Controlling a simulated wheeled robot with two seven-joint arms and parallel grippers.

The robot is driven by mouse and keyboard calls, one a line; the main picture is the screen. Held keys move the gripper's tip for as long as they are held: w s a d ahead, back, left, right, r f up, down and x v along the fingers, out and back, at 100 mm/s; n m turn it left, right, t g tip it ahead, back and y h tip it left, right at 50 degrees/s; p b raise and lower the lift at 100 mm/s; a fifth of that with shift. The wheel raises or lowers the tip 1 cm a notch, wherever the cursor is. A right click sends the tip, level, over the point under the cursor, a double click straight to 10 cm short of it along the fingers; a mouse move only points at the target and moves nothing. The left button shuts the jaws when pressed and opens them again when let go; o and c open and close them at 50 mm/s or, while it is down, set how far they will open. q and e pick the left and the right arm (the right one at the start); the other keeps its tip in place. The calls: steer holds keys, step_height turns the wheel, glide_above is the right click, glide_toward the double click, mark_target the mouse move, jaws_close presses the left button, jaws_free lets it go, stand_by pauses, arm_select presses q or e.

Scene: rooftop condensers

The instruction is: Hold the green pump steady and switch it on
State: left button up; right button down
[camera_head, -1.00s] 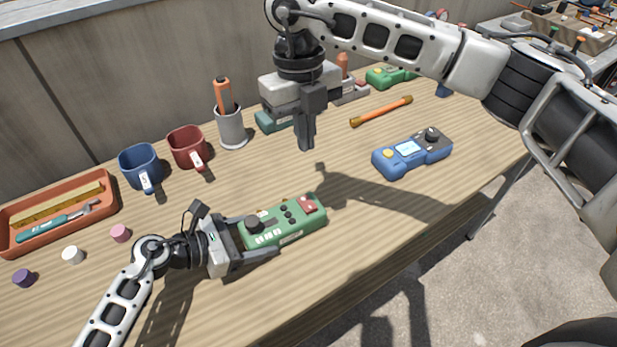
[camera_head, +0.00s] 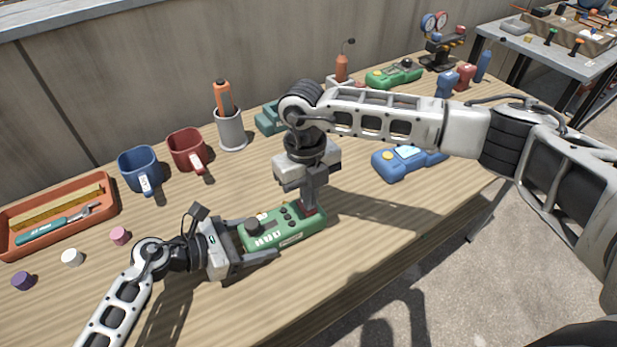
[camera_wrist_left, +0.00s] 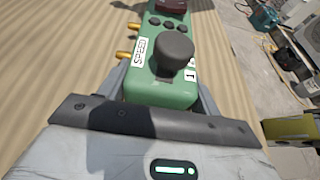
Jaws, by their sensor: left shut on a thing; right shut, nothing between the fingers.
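The green pump (camera_head: 283,234) lies on the wooden table, with a black knob and several small black buttons on top. In the left wrist view the pump (camera_wrist_left: 150,88) shows its knob, a SPEED label, brass fittings on one side and a dark red part at the far end. My left gripper (camera_head: 258,240) is shut on the pump's near end, one finger along each side. My right gripper (camera_head: 309,208) is shut and empty, pointing down at the pump's far right end. Its fingertips hide most of the red switch (camera_head: 318,212) there; I cannot tell whether they touch it.
A blue device (camera_head: 392,165) lies to the right, partly behind my right arm. Mugs (camera_head: 140,168), a grey cup (camera_head: 231,130) and an orange tray (camera_head: 112,200) stand along the back and left. The front table strip is clear.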

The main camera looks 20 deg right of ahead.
steer(key=shift+f, duration=0.3)
steer(key=shift+s+f, duration=0.2)
steer(key=shift+f, duration=0.1)
steer(key=shift+w, duration=0.2)
steer(key=shift+w+a+r, duration=0.15)
steer(key=shift+w+r, duration=0.05)
steer(key=shift+w, duration=0.45)
steer(key=shift+r, duration=0.1)
